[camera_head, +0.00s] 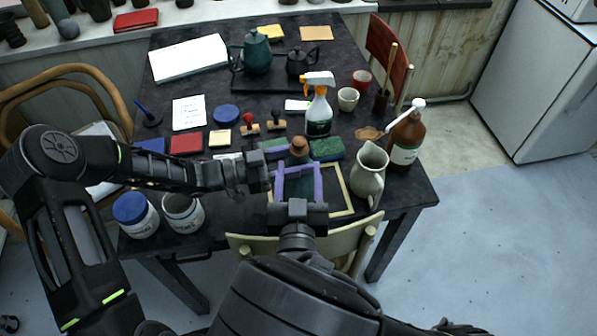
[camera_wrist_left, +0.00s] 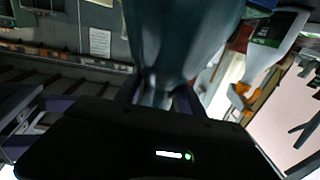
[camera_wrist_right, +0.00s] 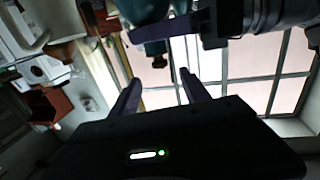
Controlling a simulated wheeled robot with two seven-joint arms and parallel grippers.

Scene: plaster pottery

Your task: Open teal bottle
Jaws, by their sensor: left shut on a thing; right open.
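The teal bottle (camera_head: 299,187) stands at the front middle of the table, partly hidden behind gripper fingers. A brown stopper (camera_head: 299,145) sits on its top. My left gripper (camera_head: 292,161) reaches in from the left and is shut on the bottle near its neck. In the left wrist view the bottle (camera_wrist_left: 182,38) fills the space ahead of the fingers and narrows towards them. My right gripper (camera_head: 298,178) is open in front of the bottle, its purple fingers pointing away from me.
A spray bottle (camera_head: 319,110) is behind. A wooden frame (camera_head: 345,190) lies around the bottle area. Two white jars, one blue-lidded (camera_head: 137,215), stand front left. A chair (camera_head: 350,240) is at the front edge.

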